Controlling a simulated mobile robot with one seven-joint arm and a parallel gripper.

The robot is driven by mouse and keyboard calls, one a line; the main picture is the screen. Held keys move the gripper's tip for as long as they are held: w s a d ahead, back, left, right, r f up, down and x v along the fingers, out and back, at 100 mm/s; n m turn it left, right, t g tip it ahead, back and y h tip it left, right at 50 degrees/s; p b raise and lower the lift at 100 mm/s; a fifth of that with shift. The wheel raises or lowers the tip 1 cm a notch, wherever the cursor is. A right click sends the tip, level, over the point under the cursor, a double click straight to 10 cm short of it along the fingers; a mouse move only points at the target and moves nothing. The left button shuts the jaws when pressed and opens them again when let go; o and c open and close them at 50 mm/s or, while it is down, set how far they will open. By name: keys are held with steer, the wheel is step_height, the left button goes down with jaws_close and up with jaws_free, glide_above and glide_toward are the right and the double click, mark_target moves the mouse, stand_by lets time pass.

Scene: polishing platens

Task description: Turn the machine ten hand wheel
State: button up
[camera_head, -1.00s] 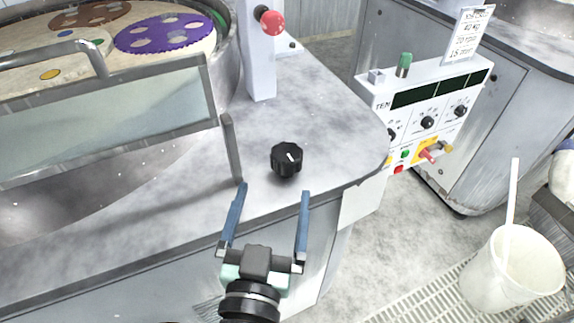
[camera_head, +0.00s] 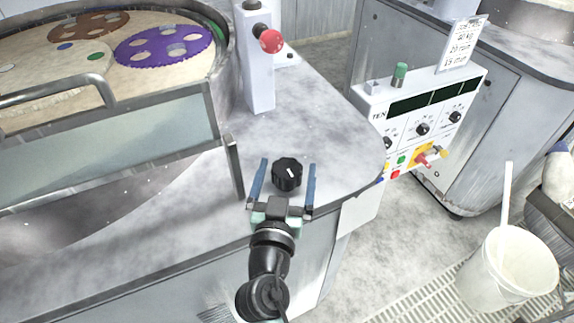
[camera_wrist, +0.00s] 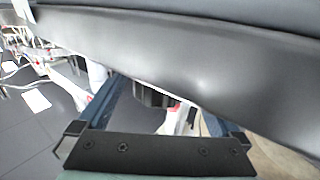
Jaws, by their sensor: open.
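The hand wheel is a black ribbed knob (camera_head: 287,175) with a white mark, on the grey top of the machine labelled TEN, near its front edge. My gripper (camera_head: 288,164) is open, with one blue finger on each side of the knob. A small gap shows between each finger and the knob in the head view. In the wrist view, a dark ribbed part of the knob (camera_wrist: 152,96) shows between the fingers (camera_wrist: 165,108). The rest of it is hidden behind a dark grey band.
A white post (camera_head: 259,75) with a red button (camera_head: 271,41) stands behind the knob. A short metal upright (camera_head: 234,166) is close on the left. The control panel (camera_head: 420,125) stands at the right, and a white bucket (camera_head: 505,275) is on the floor.

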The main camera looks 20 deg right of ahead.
steer(key=shift+w+d, duration=0.15)
steer(key=shift+w, duration=0.1)
steer(key=c, duration=1.3)
